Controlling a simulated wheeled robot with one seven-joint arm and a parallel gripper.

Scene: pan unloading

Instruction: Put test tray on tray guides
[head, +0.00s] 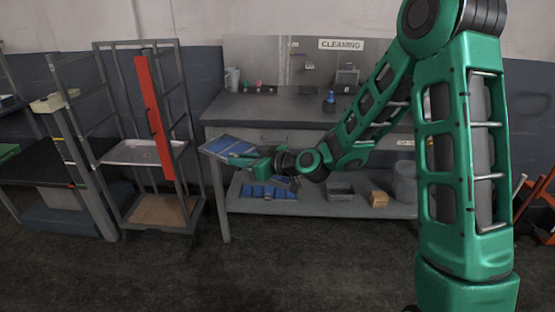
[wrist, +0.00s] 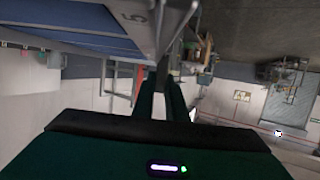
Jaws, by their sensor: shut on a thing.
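The test tray (head: 227,144) is a flat blue tray with a grey rim, held out in front of the grey table. My gripper (head: 248,160) is shut on its right edge. In the wrist view the tray (wrist: 88,25) fills the upper left, with a "5" on its rim, and my gripper's fingers (wrist: 165,95) reach to that rim. The exact contact is hard to see. The rack (head: 185,95) with tray guides stands to the left of the tray, apart from it. A metal tray (head: 135,151) sits on a lower level of the rack.
A red upright bar (head: 153,118) runs along the rack's front right side. The grey table (head: 285,108) stands behind my arm. Its lower shelf (head: 300,208) holds blue trays (head: 268,192) and boxes. The floor in front is clear.

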